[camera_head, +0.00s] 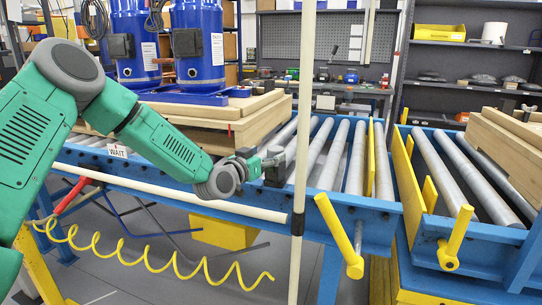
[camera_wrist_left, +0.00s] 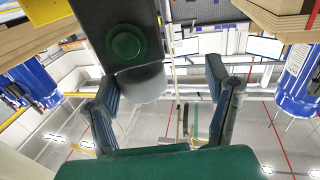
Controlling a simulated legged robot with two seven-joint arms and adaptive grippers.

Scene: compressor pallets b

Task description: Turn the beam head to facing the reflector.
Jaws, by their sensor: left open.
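The beam head appears to be the dark box (camera_head: 274,168) on the blue conveyor rail, just right of my left gripper in the head view. In the left wrist view a dark housing (camera_wrist_left: 92,22) fills the upper middle, with a round green lens or button (camera_wrist_left: 126,45) and a pale rounded part (camera_wrist_left: 142,84) at its end. My left gripper (camera_head: 262,162) is open; its two fingers (camera_wrist_left: 163,88) stand apart in the wrist view, with the pale part between them in the picture. I cannot tell whether they touch. I cannot pick out the reflector. My right gripper is not in view.
A white upright pole (camera_head: 303,100) stands in front of the gripper area. Roller conveyors (camera_head: 355,160) with yellow levers (camera_head: 338,235) lie to the right. Blue compressors (camera_head: 198,45) stand on a wooden pallet (camera_head: 215,115) behind my arm. A yellow coiled hose (camera_head: 150,262) hangs below.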

